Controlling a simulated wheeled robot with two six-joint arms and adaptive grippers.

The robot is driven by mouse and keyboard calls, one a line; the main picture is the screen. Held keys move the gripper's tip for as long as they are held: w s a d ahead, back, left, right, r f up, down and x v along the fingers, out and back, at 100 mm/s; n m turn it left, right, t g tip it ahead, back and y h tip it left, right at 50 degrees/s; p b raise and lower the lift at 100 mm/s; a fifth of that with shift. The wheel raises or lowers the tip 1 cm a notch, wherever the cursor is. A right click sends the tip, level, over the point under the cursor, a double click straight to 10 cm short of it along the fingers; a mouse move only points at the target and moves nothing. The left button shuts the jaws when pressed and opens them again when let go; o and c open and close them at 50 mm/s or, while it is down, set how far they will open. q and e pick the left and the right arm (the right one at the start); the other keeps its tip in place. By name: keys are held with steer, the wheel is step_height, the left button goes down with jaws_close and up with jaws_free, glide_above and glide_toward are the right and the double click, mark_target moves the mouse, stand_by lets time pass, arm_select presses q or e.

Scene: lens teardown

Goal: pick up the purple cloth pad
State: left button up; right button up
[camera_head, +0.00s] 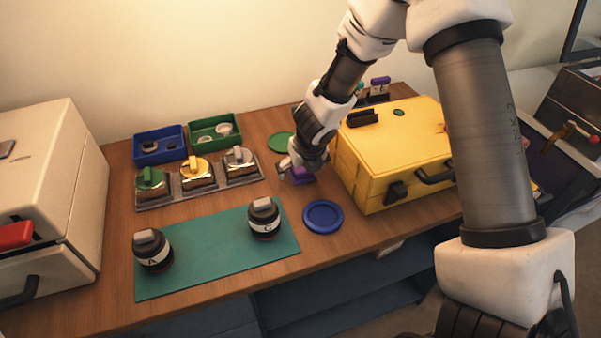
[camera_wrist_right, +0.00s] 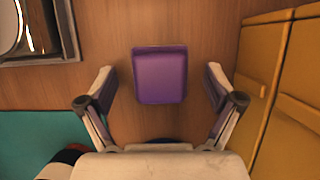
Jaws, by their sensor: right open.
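The purple cloth pad (camera_wrist_right: 160,76) lies flat on the wooden table in the right wrist view, centred ahead of and between the open fingers. In the head view the pad (camera_head: 302,175) is partly hidden by my right gripper (camera_head: 293,168), which is just above it. My right gripper also shows in the wrist view (camera_wrist_right: 159,92), with its fingers spread wide to both sides of the pad and nothing held. I cannot tell how high the fingertips are above the table. My left gripper is not in view.
The yellow case (camera_head: 400,150) stands close to the right of the pad. A blue round dish (camera_head: 323,216) is in front, and a green disc (camera_head: 281,142) is behind. A grey rack (camera_head: 198,183) and teal mat (camera_head: 205,265) with two lens barrels are to the left.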

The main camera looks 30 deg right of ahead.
steer(key=shift+s+r, duration=0.15)
steer(key=shift+s, duration=0.05)
steer(key=shift+c, duration=1.4)
steer(key=c, duration=0.9)
steer(key=shift+o, duration=0.2)
step_height(320, 180, up, 10)
steer(key=p, duration=0.7)
steer(key=shift+w, duration=0.15)
steer(key=shift+o, duration=0.5)
steer(key=shift+c, duration=0.3)
